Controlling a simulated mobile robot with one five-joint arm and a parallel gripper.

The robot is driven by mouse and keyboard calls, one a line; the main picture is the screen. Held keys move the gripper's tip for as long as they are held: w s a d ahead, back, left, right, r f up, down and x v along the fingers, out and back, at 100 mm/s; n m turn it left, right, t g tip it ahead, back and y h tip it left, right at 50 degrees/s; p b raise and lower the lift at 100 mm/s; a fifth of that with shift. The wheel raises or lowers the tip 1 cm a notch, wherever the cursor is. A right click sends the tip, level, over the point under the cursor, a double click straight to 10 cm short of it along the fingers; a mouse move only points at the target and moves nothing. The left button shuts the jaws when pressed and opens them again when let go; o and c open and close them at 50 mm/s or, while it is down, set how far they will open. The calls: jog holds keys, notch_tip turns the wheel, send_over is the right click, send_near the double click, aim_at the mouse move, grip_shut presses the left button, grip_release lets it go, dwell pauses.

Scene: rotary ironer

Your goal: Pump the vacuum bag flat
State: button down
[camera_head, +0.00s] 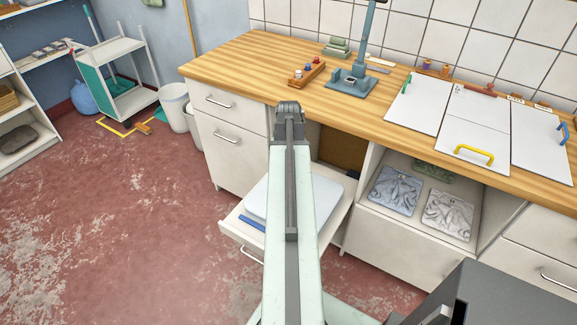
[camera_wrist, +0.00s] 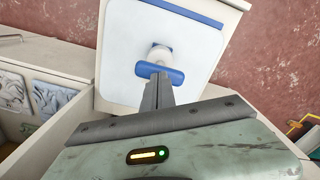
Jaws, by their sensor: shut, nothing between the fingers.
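The vacuum bag (camera_wrist: 120,60) is a pale, flat-looking sheet with a blue edge. It lies on a pulled-out white drawer or tray (camera_wrist: 231,42) and shows partly in the head view (camera_head: 325,197), where my arm hides its middle. A pump with a white body (camera_wrist: 159,53) and a blue crossbar handle (camera_wrist: 145,70) stands over the bag in the wrist view. My gripper (camera_wrist: 160,76) is shut and empty, its tips overlapping the blue handle in the picture. I cannot tell whether they touch it. The head view does not show the fingertips.
A wooden counter (camera_head: 235,68) stands behind the tray, bearing a grey-blue press stand (camera_head: 350,82) and white boards (camera_head: 480,125). An open shelf holds two patterned packs (camera_head: 395,190). A dark grey box (camera_head: 500,295) stands front right.

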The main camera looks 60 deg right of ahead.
jog(key=shift+f+b, duration=3.05)
jog(key=shift+r, duration=0.2)
jog(key=shift+r+p, duration=2.15)
jog(key=shift+p, duration=0.2)
notch_tip(320, 180, up, 7)
jog(key=p, duration=0.7)
jog(key=shift+r, duration=0.1)
